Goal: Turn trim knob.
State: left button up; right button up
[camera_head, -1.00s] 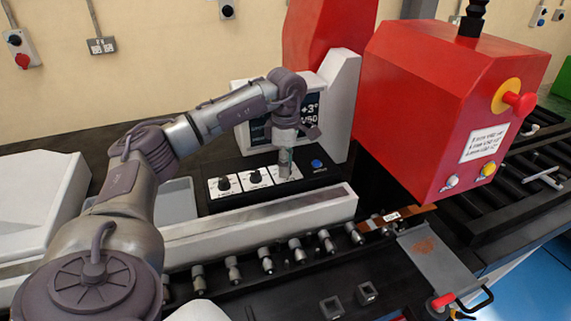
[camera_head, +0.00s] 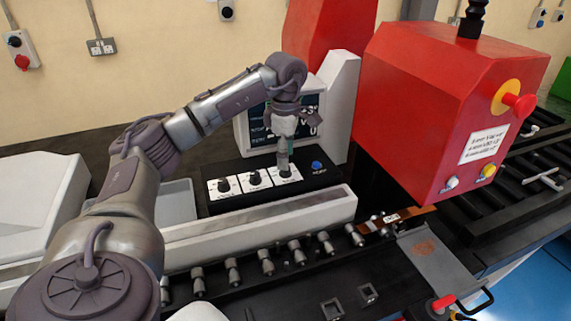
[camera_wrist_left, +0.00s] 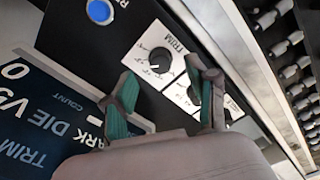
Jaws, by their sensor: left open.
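The trim knob (camera_wrist_left: 160,60) is a small dark round knob on a white square dial plate marked TRIM in the left wrist view. In the head view its plate (camera_head: 294,179) is the rightmost of a row of three on the black control panel, and the knob is mostly hidden by my gripper. My left gripper (camera_head: 284,170) points down just above this plate. My right gripper does not show.
Two other dials (camera_head: 239,181) are on the panel left of the trim plate, and a blue button (camera_head: 317,164) is to its right. A display (camera_wrist_left: 45,115) stands behind, partly covered by my arm. The red machine head (camera_head: 445,110) is close on the right.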

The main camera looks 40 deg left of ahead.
pick_arm(q)
notch_tip(320, 180, up, 8)
jog(key=shift+r, duration=0.15)
dwell(0.6)
